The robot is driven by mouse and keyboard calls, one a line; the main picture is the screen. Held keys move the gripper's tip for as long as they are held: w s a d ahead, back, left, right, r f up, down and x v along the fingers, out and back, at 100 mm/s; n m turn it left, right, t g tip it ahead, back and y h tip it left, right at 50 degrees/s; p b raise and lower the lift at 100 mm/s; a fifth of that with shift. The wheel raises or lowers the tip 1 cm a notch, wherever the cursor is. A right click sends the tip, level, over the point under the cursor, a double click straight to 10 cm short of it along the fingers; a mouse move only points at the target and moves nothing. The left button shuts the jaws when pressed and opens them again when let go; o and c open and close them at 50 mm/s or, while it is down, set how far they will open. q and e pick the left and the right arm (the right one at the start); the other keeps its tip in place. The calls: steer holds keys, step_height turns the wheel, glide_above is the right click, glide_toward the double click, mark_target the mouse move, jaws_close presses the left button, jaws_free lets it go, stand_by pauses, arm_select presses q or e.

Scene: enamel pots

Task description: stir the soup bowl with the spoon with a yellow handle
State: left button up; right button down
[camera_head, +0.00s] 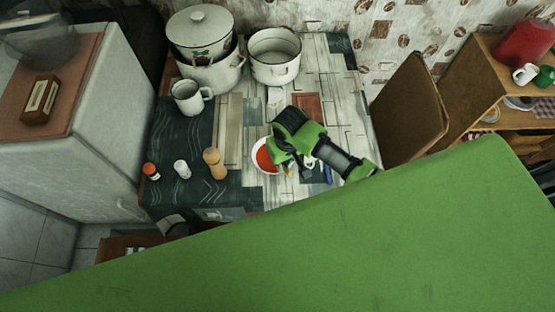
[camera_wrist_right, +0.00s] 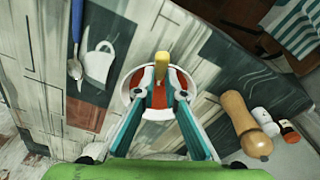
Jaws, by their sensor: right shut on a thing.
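The soup bowl (camera_head: 259,164) is white with red soup and stands on the table, partly covered by my right gripper in the head view. In the right wrist view the bowl (camera_wrist_right: 126,92) lies straight beyond the fingers. My right gripper (camera_wrist_right: 161,84) is shut on the spoon's yellow handle (camera_wrist_right: 161,62), which shows at the fingertips over the bowl. The spoon's lower end is hidden, so I cannot tell how deep it sits in the soup. In the head view the right gripper (camera_head: 280,156) is above the bowl's right side. My left gripper is not in view.
A wooden mill (camera_head: 214,163), a white shaker (camera_head: 182,169) and a red-capped bottle (camera_head: 151,171) stand left of the bowl. A white mug (camera_wrist_right: 100,62) and a blue-handled utensil (camera_wrist_right: 77,20) are on its other side. Enamel pots (camera_head: 275,57) stand at the back.

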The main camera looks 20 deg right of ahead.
steer(key=shift+r, duration=2.6)
steer(key=shift+r, duration=2)
